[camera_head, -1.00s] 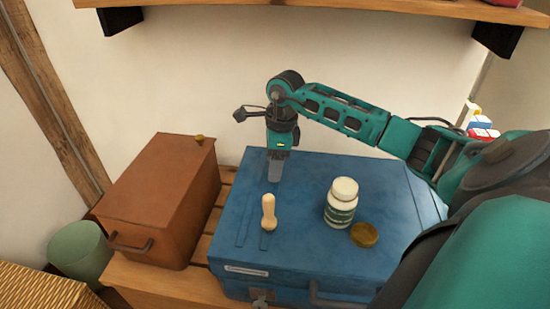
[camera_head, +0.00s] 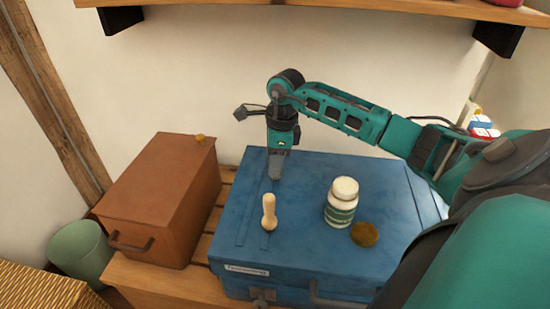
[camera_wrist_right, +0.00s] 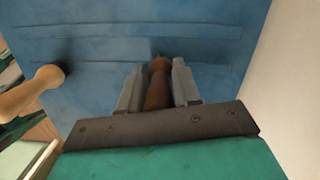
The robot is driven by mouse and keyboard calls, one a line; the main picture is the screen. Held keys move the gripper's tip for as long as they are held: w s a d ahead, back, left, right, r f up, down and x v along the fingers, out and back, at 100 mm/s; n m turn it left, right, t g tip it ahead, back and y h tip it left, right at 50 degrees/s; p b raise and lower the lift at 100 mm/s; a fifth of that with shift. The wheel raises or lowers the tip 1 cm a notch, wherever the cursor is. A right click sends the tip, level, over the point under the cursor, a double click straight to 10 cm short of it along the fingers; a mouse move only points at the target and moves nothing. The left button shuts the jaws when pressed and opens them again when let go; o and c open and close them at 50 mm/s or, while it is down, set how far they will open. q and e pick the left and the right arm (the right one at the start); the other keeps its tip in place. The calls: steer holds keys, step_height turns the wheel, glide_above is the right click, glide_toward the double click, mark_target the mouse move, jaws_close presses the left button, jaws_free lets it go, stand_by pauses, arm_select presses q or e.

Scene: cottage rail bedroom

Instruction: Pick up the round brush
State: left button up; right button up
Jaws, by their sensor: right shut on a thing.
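The round brush (camera_wrist_right: 158,85) shows in the right wrist view as a brown handle with a dark end. It lies between the two fingers of my right gripper (camera_wrist_right: 158,82), which is shut on it. In the head view my right gripper (camera_head: 276,177) points down at the back part of the blue case (camera_head: 300,245); the brush cannot be made out there. Whether the brush still touches the case is unclear. My left gripper is out of view.
A white bottle (camera_head: 341,202) and a brown round lid (camera_head: 364,234) are to the right. A brown box (camera_head: 160,200) stands left, a green bin (camera_head: 80,252) beyond. A shelf (camera_head: 320,8) hangs above.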

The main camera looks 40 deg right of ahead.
step_height(320, 180, up, 20)
steer(key=p, duration=0.3)
steer(key=shift+s+p, duration=0.1)
steer(key=shift+p, duration=0.3)
stand_by(0.5)
